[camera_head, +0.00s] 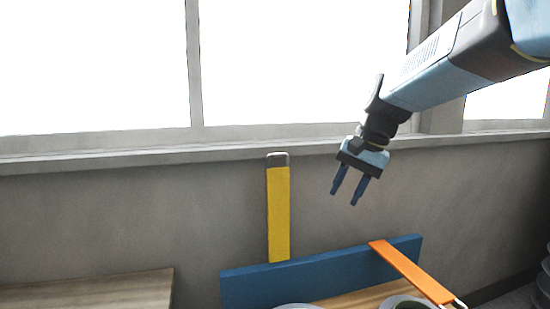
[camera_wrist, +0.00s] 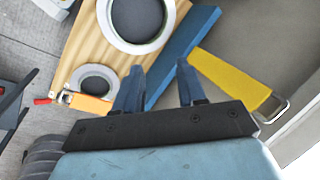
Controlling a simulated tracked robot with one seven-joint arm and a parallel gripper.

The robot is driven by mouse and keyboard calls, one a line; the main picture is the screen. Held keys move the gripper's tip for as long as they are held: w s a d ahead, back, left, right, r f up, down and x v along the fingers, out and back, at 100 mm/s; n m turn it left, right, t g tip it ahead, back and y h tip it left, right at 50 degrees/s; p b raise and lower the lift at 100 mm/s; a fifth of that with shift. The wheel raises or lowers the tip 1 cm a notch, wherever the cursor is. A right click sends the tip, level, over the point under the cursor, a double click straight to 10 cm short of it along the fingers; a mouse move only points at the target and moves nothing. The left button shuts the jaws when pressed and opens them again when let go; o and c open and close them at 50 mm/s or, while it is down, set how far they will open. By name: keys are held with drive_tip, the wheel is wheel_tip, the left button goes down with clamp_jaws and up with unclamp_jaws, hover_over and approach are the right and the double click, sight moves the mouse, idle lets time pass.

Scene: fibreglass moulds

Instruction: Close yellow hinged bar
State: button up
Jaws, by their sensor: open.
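The yellow hinged bar (camera_head: 278,215) stands upright at the back edge of the blue board, with a grey end at its top. In the wrist view the yellow bar (camera_wrist: 232,80) runs from the blue board to a metal loop at its end, to the right of my fingers. My gripper (camera_head: 348,194) is open and empty, in the air to the right of the bar and above the board. In the wrist view my gripper's fingers (camera_wrist: 156,85) point toward the board, apart from the bar.
The blue board (camera_head: 320,277) stands along the wooden mould base (camera_wrist: 85,45), which bears round rings (camera_wrist: 138,22). An orange bar (camera_head: 410,270) lies across the board at the right. A wooden tabletop (camera_head: 90,292) is at the left. A wall and window sill (camera_head: 130,160) are behind.

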drive_tip(key=w+a+m+g+y, duration=0.25)
drive_tip(key=w+a, duration=0.25)
drive_tip(key=w, duration=0.6)
drive_tip(key=m+g+y, duration=0.4)
drive_tip(key=m+y, duration=0.2)
drive_tip(key=y, duration=0.5)
approach(279, 156)
drive_tip(key=x, duration=0.9)
drive_tip(key=shift+w+a+f, duration=0.1)
drive_tip(key=shift+a, duration=0.35)
clamp_jaws()
